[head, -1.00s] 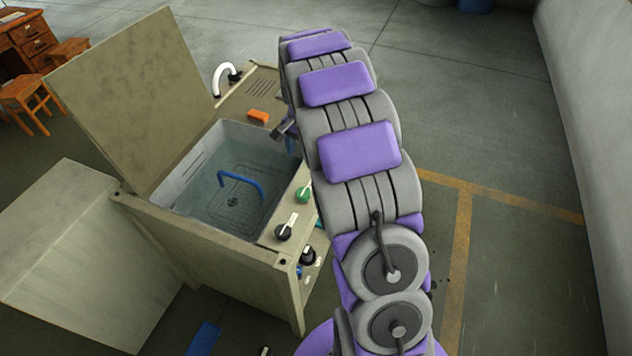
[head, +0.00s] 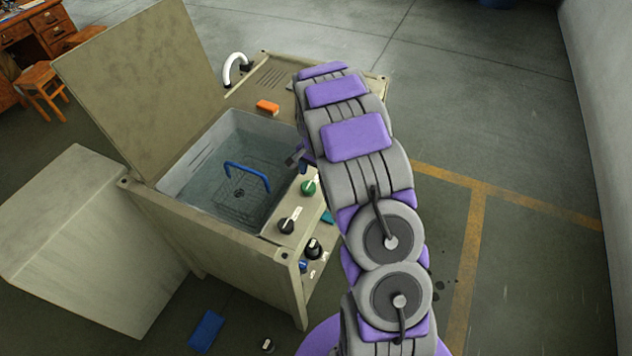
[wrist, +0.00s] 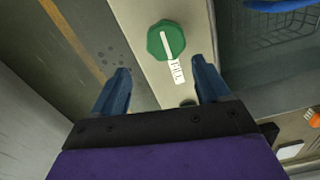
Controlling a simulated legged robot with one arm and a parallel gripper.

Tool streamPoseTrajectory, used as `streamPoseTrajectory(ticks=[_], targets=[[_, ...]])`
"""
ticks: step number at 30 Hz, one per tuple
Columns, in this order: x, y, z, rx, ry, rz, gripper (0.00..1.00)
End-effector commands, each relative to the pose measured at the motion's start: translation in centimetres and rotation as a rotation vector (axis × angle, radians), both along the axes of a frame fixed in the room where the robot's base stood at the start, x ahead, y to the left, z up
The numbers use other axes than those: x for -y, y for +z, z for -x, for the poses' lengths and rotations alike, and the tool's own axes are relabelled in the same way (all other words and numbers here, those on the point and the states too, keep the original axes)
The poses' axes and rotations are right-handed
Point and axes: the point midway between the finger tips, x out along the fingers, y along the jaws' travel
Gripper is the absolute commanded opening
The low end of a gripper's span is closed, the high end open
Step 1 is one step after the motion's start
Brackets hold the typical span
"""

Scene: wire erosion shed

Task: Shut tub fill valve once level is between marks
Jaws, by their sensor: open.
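The open tub (head: 262,120) holds clear water, with a blue-handled wire basket (head: 247,176) in it. Short dark marks show on its left inner wall; I cannot tell how the water stands against them. The green valve knob (head: 309,187) sits on the ledge right of the tub. In the wrist view the green knob (wrist: 166,42) has a white pointer bar and a white label (wrist: 177,71) that seems to read FILL. My gripper (wrist: 163,82) is open and empty, its blue fingers apart, with the knob ahead between their lines. In the head view my arm partly hides it.
A black knob (head: 287,226) is on the same ledge. Another black knob (head: 313,248) and a blue knob (head: 302,266) are on the front panel below. An orange block (head: 267,106) lies on the rear deck.

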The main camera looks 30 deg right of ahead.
Motion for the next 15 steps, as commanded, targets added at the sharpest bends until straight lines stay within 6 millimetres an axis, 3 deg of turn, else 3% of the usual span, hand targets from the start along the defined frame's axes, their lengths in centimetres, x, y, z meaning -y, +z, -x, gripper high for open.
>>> streamPoseTrajectory(ticks=[6, 15], targets=[[-0.7, -3.0, 0.1, -0.002, 0.004, 0.005, 0.76], [1.2, -4.3, -0.1, 0.003, 0.002, -0.014, 0.76]])
